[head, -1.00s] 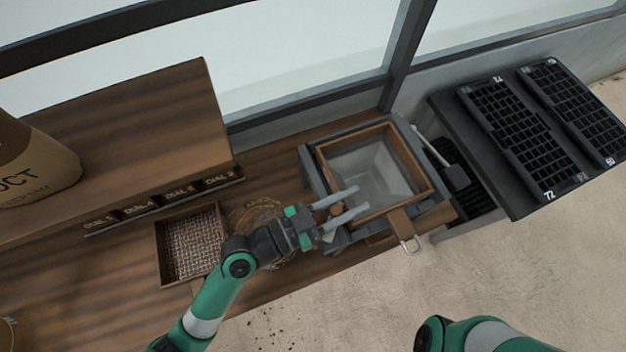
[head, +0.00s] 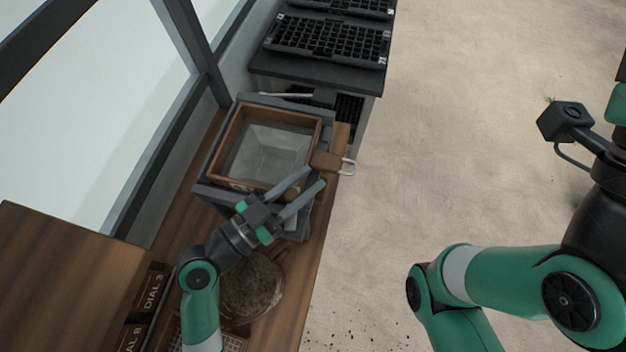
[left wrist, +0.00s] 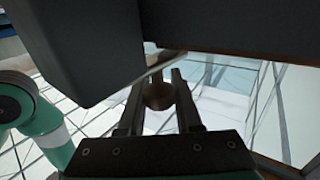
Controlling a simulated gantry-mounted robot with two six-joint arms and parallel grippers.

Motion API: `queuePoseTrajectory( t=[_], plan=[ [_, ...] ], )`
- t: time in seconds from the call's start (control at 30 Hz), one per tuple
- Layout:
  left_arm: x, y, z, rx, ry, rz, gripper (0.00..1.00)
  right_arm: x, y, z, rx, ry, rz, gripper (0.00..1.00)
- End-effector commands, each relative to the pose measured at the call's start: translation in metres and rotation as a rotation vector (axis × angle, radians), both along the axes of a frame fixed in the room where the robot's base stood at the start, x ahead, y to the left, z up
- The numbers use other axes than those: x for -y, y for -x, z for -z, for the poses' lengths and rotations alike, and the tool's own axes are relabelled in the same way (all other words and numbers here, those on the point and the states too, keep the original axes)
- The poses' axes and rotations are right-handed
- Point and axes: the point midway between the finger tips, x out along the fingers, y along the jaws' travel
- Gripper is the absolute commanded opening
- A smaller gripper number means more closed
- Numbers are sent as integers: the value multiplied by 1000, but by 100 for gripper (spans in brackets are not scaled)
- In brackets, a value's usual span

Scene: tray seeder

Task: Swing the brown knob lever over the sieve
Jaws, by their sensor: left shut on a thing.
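The brown knob (left wrist: 160,96) shows in the left wrist view as a round dark end between my two fingers. My left gripper (head: 312,177) is shut on it, near the front corner of the seeder; the fingers stand apart by the knob's width. In the head view the knob (head: 291,195) is mostly hidden between the fingers, and its lever cannot be made out. A wooden-framed hopper (head: 280,113) with a clear, sloping inside sits just beyond the fingers. A mesh-bottomed tray (head: 234,344), which looks like a sieve, is partly cut off at the lower edge. My right gripper is not in view.
Black cell trays (head: 328,42) lie on a dark stand at the back. A round dish of dark material (head: 250,285) stands beside my left forearm. The window frame borders the left.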

Motion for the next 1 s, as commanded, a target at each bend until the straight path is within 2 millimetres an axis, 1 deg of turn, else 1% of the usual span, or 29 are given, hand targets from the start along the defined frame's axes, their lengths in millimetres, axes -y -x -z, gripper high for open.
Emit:
queuePoseTrajectory(
  t=[0.47,0.5,0.63,0.67,1.0],
  plan=[
    [-2,1,2,-3,-2,7,0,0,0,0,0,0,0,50],
    [-2,1,2,-3,-2,7,38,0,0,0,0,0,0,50],
    [-2,1,1,-3,-2,7,62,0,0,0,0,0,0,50],
    [-2,1,1,-3,-2,6,64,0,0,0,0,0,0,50],
    [-1,0,1,-1,-2,4,64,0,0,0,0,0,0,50]
  ],
)
